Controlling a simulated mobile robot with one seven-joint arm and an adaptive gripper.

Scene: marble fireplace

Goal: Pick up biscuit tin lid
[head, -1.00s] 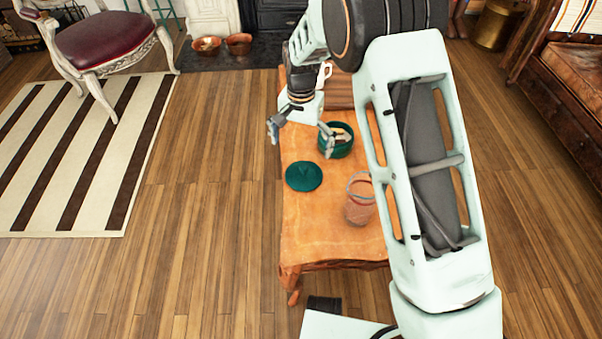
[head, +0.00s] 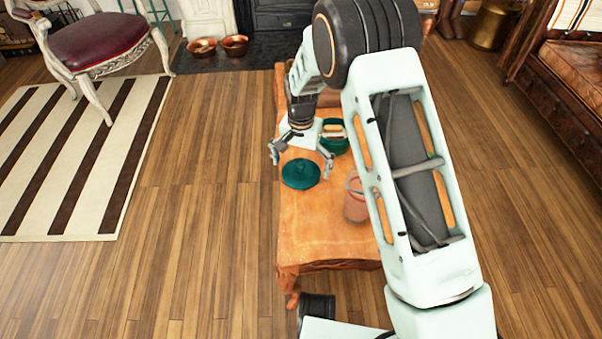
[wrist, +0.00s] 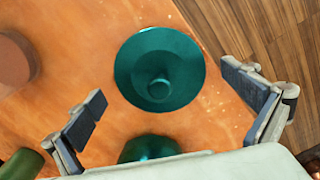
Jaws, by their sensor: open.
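The biscuit tin lid (head: 300,174) is a round, dark teal disc lying flat on the orange tabletop (head: 325,232). In the wrist view the lid (wrist: 160,70) shows a round knob at its middle. My gripper (head: 301,160) is open and empty above the table, close to the lid. In the wrist view its two fingers (wrist: 172,112) are spread wide, and the lid lies between and beyond them. The round teal tin (head: 334,140) stands just behind the lid, with pale biscuits showing in it. Part of a teal thing (wrist: 148,148) shows at the wrist view's lower edge.
A pinkish glass jar with a wire loop (head: 356,205) stands on the table right of the lid. My arm hides the table's right side. Wooden floor (head: 210,220) is clear to the left, with a striped rug (head: 75,165) and a chair (head: 95,45) beyond.

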